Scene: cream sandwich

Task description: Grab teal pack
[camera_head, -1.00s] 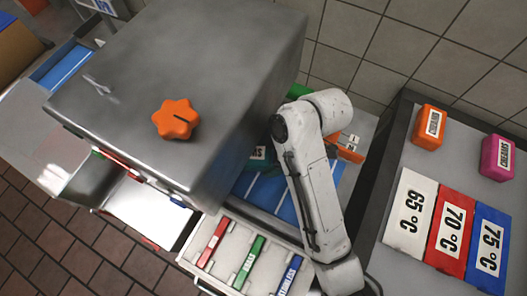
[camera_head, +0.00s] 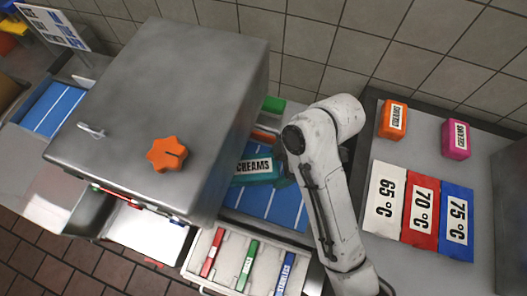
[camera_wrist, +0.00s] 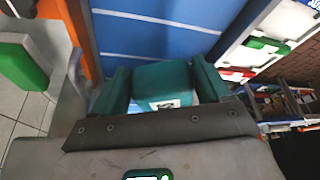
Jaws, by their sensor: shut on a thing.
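In the wrist view the teal pack (camera_wrist: 161,80) sits between the two dark teal fingers of my gripper (camera_wrist: 160,72). My gripper is shut on it. I cannot tell exactly how high the pack is above the blue surface.
A metal box (camera_head: 170,100) with an orange knob (camera_head: 167,155) stands close to the left. A tray with coloured strips (camera_head: 245,262) lies in front. To the right, a counter holds an orange block (camera_head: 392,118), a pink block (camera_head: 455,138) and temperature cards (camera_head: 421,212).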

